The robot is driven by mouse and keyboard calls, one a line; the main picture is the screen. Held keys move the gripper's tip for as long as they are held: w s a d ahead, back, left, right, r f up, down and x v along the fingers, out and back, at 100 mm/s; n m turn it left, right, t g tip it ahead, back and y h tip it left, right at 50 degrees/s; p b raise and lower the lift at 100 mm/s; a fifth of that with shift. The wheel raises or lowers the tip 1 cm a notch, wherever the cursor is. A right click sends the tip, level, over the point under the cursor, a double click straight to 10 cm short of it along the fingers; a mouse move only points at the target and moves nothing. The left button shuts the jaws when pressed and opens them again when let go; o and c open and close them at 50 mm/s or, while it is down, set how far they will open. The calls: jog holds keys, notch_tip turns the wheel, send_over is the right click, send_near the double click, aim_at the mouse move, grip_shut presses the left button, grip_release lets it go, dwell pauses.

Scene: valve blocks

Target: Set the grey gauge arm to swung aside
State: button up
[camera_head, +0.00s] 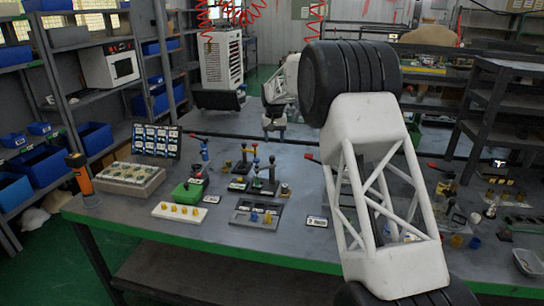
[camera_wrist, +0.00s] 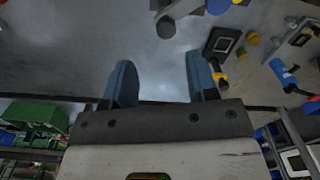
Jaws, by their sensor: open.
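I cannot single out the grey gauge arm with certainty. In the wrist view a grey rod with a dark round end (camera_wrist: 175,18) lies at the top edge, partly cut off; it may be that arm. In the head view, a cluster of upright valve fittings (camera_head: 256,172) with blue, yellow, green and dark parts stands on the table. My gripper (camera_head: 273,137) is above the table behind this cluster, pointing down. In the wrist view its two blue fingers (camera_wrist: 158,65) are wide apart with only bare tabletop between them. They touch nothing visible.
A blue-handled valve with a red tip (camera_head: 203,150) stands left of the cluster; it also shows in the wrist view (camera_wrist: 284,74). A tray with yellow pegs (camera_head: 180,211) and a grey plate (camera_head: 239,217) lie in front. My white arm hides part of the table's right side.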

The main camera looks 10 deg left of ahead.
aim_at(272, 157)
jog(key=shift+w+a+f, duration=0.35)
jog(key=shift+a+f, duration=0.15)
jog(key=shift+f, duration=0.15)
jog(key=shift+f, duration=3.75)
jog(key=shift+c, duration=0.3)
grip_shut()
